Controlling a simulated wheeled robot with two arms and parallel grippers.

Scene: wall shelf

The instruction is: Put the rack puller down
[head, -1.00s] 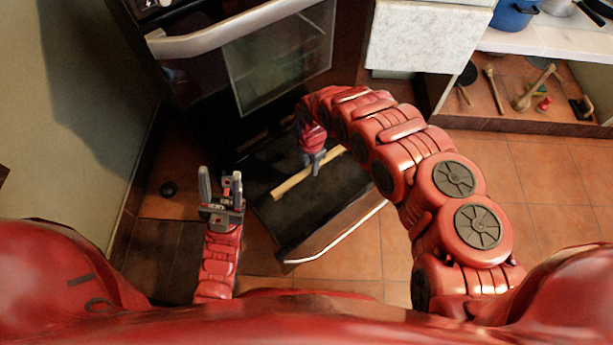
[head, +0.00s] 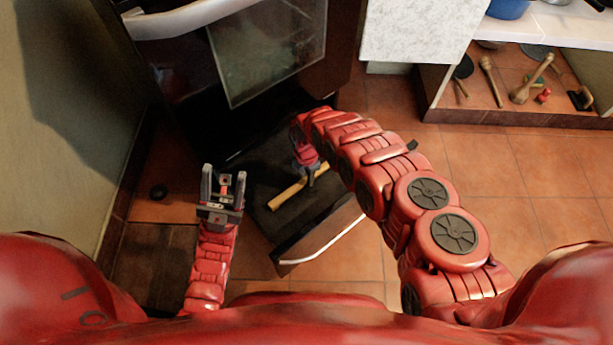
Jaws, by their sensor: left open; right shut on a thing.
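The rack puller is a pale wooden stick (head: 286,195) in the head view, low over the dark inside of an open drawer (head: 262,182) below the oven. My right gripper (head: 311,178) is shut on it, reaching down from my curved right arm, which hides part of the drawer. I cannot tell whether the stick touches the drawer's bottom. My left gripper (head: 223,184) is open and empty, pointing up, to the left of the drawer.
The oven (head: 265,55) with its glass door stands behind the drawer. A low shelf (head: 505,92) with wooden utensils is at the upper right. Tiled floor (head: 490,170) at right is clear.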

